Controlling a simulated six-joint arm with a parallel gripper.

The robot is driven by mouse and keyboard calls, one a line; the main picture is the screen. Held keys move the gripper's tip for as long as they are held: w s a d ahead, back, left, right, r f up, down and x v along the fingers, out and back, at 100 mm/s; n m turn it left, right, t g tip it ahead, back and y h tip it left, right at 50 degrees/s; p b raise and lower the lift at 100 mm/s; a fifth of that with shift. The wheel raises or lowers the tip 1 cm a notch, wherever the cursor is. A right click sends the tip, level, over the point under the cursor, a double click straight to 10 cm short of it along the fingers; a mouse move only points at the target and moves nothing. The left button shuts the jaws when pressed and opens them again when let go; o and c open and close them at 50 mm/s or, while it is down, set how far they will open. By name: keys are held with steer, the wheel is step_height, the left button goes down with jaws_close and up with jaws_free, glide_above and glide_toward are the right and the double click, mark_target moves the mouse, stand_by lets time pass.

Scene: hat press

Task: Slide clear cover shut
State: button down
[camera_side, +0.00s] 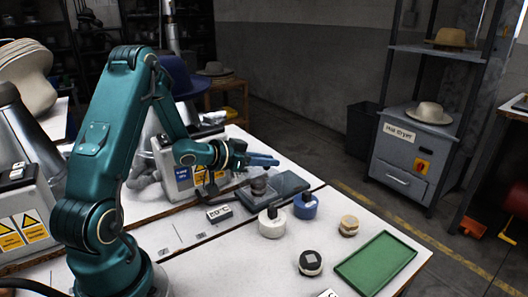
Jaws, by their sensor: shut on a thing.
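My gripper (270,160), at the end of the teal arm, is over the small press station in the middle of the table, its blue-grey fingers pointing right. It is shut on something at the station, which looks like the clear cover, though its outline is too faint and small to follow. Below the fingers a small grey-brown hat-shaped piece (259,188) sits on the dark grey base (290,184). How far the cover reaches over the piece cannot be told.
In front of the base stand a white knobbed pot (271,226), a blue knobbed pot (306,206) and an 80°C sign (219,213). A black round item (311,263), a tan stack (349,225) and a green tray (376,263) are nearer. A machine box (188,164) stands behind left.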

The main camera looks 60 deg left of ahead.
mark_target(248, 176)
steer(key=shift+s+f, duration=0.1)
steer(key=shift+s, duration=0.3)
steer(key=c, duration=0.8)
jaws_free()
steer(key=shift+v, duration=2.55)
